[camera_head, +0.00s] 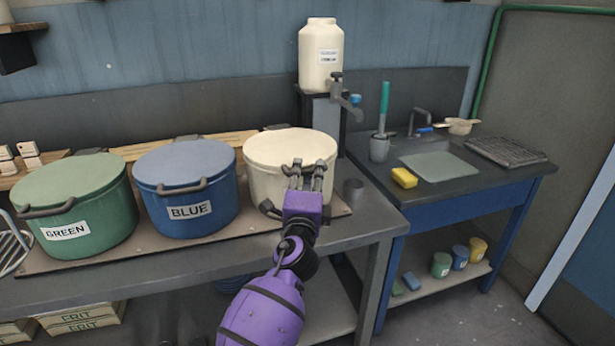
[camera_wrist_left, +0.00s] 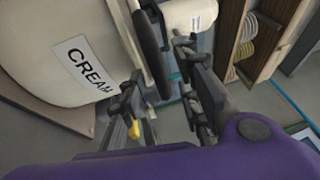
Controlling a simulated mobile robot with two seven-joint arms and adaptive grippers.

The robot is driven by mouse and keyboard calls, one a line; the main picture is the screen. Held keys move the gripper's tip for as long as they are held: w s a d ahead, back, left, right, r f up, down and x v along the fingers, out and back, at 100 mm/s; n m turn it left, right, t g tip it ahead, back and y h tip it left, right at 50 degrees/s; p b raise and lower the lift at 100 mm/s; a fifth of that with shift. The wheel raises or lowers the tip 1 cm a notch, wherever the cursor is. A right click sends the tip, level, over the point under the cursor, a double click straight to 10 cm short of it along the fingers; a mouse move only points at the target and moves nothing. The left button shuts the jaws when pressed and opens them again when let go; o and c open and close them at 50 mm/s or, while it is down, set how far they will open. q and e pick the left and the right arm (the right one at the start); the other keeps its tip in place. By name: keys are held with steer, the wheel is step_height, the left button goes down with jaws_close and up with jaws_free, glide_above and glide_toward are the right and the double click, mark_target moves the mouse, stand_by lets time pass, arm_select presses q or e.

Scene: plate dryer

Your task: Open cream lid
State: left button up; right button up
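The cream pot (camera_head: 262,182) stands at the right end of the row of pots, its cream lid (camera_head: 280,145) lying flat on top. Its CREAM label (camera_wrist_left: 85,68) shows in the left wrist view. My purple left gripper (camera_head: 306,172) is at the pot's front right rim. In the left wrist view its fingers (camera_wrist_left: 156,68) stand apart, with a dark handle (camera_wrist_left: 150,45) in the gap between them. I see no clear contact on both sides of the handle. The gripper hides part of the rim in the head view. My right gripper is not in view.
A blue pot (camera_head: 186,165) and a green pot (camera_head: 75,185) stand to the left on the same board. A white container (camera_head: 321,60) sits on a stand behind. A sink table (camera_head: 445,195) is at the right.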

arm_select(q)
steer(key=shift+w, duration=0.15)
jaws_close()
stand_by(0.4)
